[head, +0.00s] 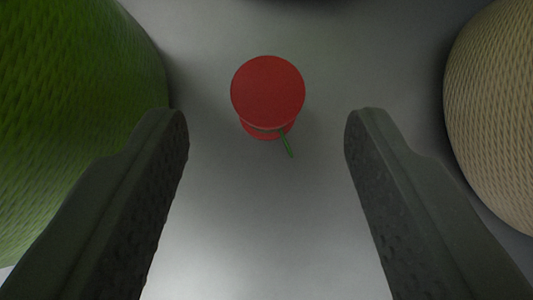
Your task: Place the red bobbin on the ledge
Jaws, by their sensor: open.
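The red bobbin (268,92) stands upright on a pale grey surface (265,220), seen from above near the top middle of the head view. A short green strip (286,144) sticks out at its lower right side. My gripper (267,118) is open, with one dark finger on each side of the bobbin in the picture. Neither finger touches it, and there is a clear gap on both sides. I cannot tell how far above the surface the fingertips are. I cannot tell whether this surface is the ledge.
A large green textured rounded object (75,110) fills the left side, close to my left finger. A beige woven rounded object (495,110) stands at the right edge. A dark shape cuts in at the top edge. The grey surface between them is otherwise clear.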

